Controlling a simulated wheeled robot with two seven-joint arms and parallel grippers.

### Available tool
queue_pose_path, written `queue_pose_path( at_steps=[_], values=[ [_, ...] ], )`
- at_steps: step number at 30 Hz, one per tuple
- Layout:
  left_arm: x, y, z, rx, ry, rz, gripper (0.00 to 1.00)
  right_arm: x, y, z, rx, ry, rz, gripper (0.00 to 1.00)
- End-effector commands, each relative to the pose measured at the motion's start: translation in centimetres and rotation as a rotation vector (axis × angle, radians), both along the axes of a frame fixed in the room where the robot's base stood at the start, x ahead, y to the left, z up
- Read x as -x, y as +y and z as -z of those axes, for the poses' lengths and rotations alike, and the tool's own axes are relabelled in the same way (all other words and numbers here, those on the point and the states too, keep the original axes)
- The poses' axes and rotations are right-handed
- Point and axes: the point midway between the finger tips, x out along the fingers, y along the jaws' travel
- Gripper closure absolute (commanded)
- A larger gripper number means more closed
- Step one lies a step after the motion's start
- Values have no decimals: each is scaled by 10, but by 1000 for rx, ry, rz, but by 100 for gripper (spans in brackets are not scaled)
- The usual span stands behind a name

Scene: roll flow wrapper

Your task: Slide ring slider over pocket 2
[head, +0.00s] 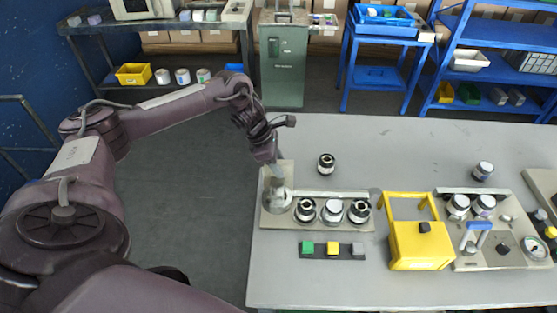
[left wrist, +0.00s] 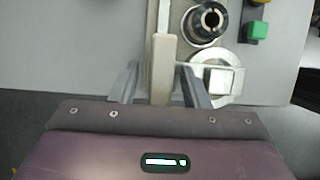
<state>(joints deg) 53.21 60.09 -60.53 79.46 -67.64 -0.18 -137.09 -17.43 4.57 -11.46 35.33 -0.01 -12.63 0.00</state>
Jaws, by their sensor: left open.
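A beige fixture plate (head: 268,217) lies at the table's left edge. A pale metal ring, which looks like the ring slider, sits at its left end (head: 281,202) and shows in the left wrist view (left wrist: 228,92) with a white block (left wrist: 217,80). I cannot tell which place is pocket 2. My left gripper (head: 275,172) is open above the plate's left end. Its fingers (left wrist: 160,85) lie either side of a pale upright bar (left wrist: 163,45); contact is unclear. My right gripper is not visible.
Green, yellow and grey blocks (head: 332,250) lie in front of the fixture. A loose roller (head: 326,164) stands behind it. A yellow box (head: 420,245) and a second fixture (head: 483,262) stand to the right. The table's back middle is clear.

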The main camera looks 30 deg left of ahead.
Motion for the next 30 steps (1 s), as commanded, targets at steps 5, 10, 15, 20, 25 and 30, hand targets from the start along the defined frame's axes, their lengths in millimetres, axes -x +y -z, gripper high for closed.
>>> queue_pose_path(
  at_steps=[5,10,15,20,25,30],
  values=[
    [-1,-1,3,0,-2,-1,58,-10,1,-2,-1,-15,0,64],
    [-1,-1,3,1,-1,-1,65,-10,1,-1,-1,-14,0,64],
    [-1,-1,2,1,-1,-1,87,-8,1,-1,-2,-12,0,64],
    [-1,-1,2,0,-2,-2,100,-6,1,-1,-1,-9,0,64],
    [-1,-1,2,0,-2,-2,100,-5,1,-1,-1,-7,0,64],
    [5,-11,2,3,-1,2,100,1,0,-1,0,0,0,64]
  ],
)
